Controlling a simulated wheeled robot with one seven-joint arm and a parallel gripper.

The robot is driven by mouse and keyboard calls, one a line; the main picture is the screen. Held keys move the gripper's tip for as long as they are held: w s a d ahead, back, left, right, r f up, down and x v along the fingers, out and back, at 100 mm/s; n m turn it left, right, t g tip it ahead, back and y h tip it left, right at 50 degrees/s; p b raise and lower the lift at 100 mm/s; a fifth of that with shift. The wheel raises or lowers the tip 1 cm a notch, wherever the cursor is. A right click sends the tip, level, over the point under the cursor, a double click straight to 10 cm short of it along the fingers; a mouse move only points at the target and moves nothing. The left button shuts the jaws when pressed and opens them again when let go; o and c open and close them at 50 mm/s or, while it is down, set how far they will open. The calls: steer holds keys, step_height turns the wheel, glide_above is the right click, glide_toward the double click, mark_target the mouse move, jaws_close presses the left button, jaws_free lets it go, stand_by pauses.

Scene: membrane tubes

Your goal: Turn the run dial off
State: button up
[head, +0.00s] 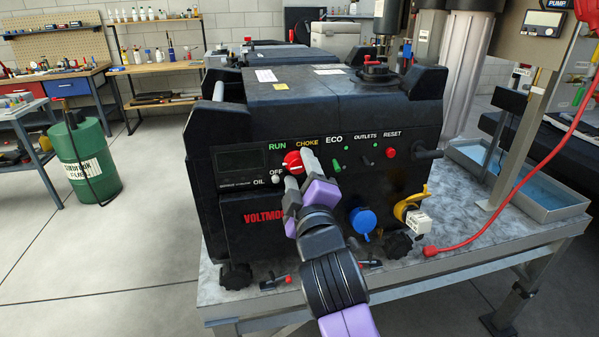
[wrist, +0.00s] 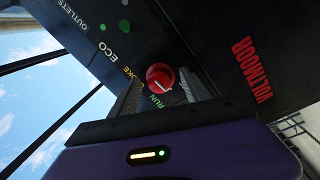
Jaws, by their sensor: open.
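The red run dial (head: 292,162) is on the front panel of a black generator (head: 330,125), among RUN, CHOKE and OFF labels. A white mark shows on the dial in the wrist view (wrist: 159,76), but I cannot tell exactly which label it points at. My gripper (head: 298,170) is at the panel with its two grey fingers apart, one on each side of the dial. In the wrist view my gripper (wrist: 163,92) has the dial between and just past its fingertips. Contact with the dial cannot be made out. The OFF label is partly crowded by the finger.
An ECO switch (head: 337,166), an outlets switch and a red reset button (head: 391,152) are right of the dial. A blue cap (head: 362,221) and a yellow-handled part (head: 409,205) sit lower right. A red cable (head: 500,238) runs across the bench (head: 470,240).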

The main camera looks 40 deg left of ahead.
steer(key=v, duration=0.7)
steer(key=shift+s+d+b, duration=0.25)
steer(key=shift+b, duration=0.1)
steer(key=shift+f, duration=0.1)
